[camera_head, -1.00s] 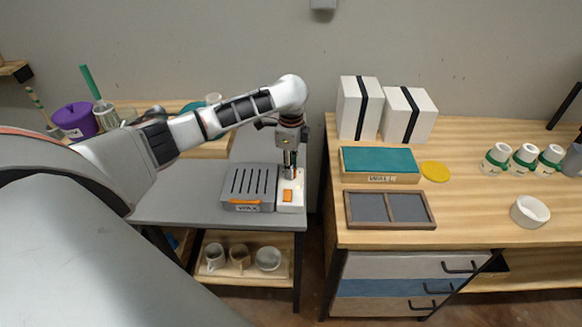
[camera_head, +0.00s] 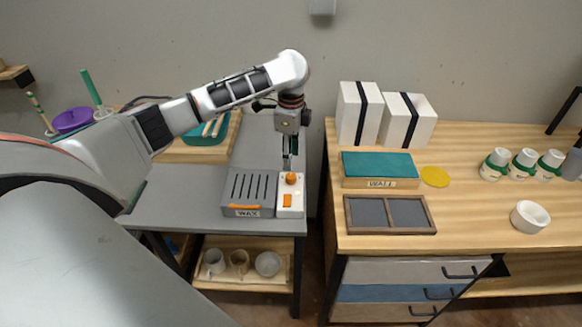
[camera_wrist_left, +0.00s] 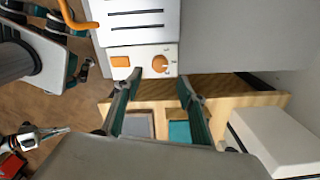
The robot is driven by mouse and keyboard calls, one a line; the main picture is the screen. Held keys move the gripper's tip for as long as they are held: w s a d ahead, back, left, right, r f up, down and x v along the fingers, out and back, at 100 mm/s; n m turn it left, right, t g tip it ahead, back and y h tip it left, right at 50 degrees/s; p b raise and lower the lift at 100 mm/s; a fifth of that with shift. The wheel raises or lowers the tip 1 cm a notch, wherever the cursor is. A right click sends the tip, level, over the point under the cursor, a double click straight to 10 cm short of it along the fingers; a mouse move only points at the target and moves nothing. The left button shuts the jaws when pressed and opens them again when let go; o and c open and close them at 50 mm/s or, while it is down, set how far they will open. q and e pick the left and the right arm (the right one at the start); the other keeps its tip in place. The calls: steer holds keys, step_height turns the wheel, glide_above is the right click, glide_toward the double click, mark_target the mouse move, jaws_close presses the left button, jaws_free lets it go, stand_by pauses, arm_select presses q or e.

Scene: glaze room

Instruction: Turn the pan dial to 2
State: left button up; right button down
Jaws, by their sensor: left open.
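The pan dial (camera_head: 291,178) is a round orange knob on the white control panel (camera_head: 298,211) at the right side of the grey wax pan (camera_head: 235,190). An orange switch (camera_head: 287,201) sits nearer me on that panel. In the left wrist view the dial (camera_wrist_left: 160,63) shows with small marks beside it, too small to read; its setting cannot be told. My left gripper (camera_head: 288,162) points down above the dial, apart from it. In the left wrist view its two fingers (camera_wrist_left: 159,82) are spread, with nothing between them.
Right of a gap stands a wooden table (camera_head: 470,225) with a teal-topped box (camera_head: 380,164), a divided tray (camera_head: 350,228), white boxes (camera_head: 357,113) and several jars. A teal bowl (camera_head: 205,138) stands behind the pan. The grey worktop (camera_head: 180,205) left of the pan is clear.

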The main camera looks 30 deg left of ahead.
arm_select(q)
steer(key=shift+r, duration=2.45)
